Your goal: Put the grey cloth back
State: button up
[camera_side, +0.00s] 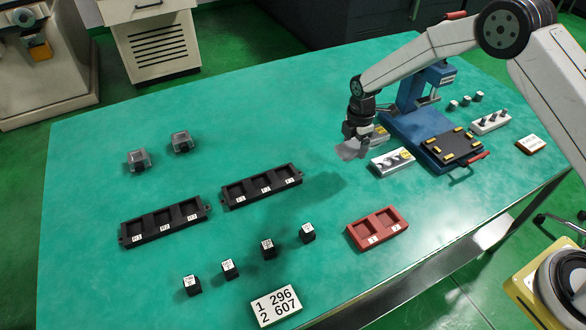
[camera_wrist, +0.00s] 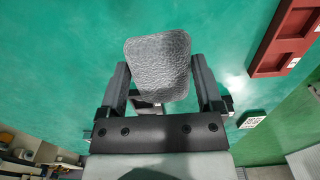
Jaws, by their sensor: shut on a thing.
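The grey cloth (camera_side: 348,151) hangs from my gripper (camera_side: 357,132), above the green table and clear of the tabletop as far as I can see. In the wrist view the crumpled grey cloth (camera_wrist: 158,62) is between the two fingers of my gripper (camera_wrist: 160,82), which are shut on it. Part of what stands behind the gripper is hidden.
The blue machine (camera_side: 405,122) carries a black plate (camera_side: 452,148). Black trays (camera_side: 163,224) (camera_side: 261,186), a red tray (camera_side: 377,229), several small black cubes (camera_side: 267,248), a number card (camera_side: 276,305) and clear boxes (camera_side: 138,160) stand around. The table's (camera_side: 270,110) back middle is clear.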

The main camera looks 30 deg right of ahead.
jog(key=s+d, duration=0.7)
jog(key=s, duration=0.2)
send_over(423, 204)
jog(key=shift+r, duration=0.2)
jog(key=shift+f, duration=2.25)
jog(key=shift+f, duration=0.1)
jog(key=shift+f, duration=1.65)
jog(key=shift+f, duration=0.15)
